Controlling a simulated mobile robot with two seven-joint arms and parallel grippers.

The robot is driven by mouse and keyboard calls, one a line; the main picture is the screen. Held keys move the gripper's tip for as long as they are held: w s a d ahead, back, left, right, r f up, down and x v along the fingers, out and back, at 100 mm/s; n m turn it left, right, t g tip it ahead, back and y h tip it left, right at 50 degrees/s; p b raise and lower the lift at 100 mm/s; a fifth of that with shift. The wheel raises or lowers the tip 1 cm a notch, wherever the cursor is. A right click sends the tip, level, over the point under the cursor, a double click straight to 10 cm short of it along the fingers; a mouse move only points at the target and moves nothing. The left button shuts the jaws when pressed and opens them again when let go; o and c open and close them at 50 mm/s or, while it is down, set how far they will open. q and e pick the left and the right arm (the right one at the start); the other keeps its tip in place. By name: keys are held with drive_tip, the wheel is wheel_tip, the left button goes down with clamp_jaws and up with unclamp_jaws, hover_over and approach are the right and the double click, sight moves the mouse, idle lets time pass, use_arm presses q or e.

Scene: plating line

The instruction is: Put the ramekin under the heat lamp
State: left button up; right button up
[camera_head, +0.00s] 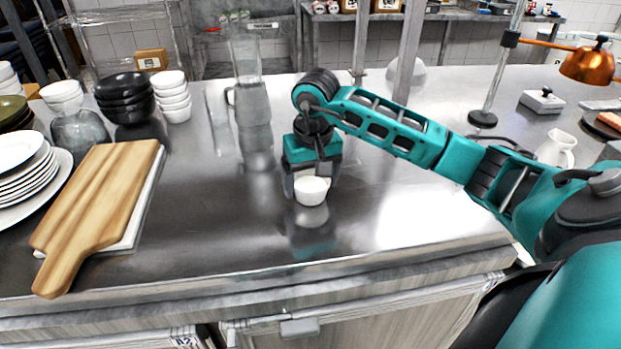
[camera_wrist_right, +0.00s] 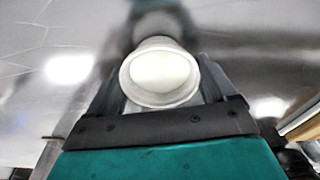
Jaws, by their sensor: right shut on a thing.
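A small white ramekin (camera_head: 311,191) is at the middle of the steel counter in the head view. My right gripper (camera_head: 310,183) is shut on it from behind. In the right wrist view the ramekin (camera_wrist_right: 160,75) sits between the two fingers of my right gripper (camera_wrist_right: 160,85), its open top towards the camera. I cannot tell whether its base touches the counter. The copper heat lamp (camera_head: 587,66) hangs from a stand at the far right of the head view. My left gripper is in neither view.
A wooden cutting board (camera_head: 100,205) lies at the left beside stacked plates (camera_head: 22,165). Stacked bowls (camera_head: 124,92) and a blender (camera_head: 248,85) stand at the back. A white pitcher (camera_head: 557,149) stands at the right, and the counter's front middle is clear.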

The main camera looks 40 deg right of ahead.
drive_tip(key=shift+f, duration=0.15)
drive_tip(key=o, duration=1)
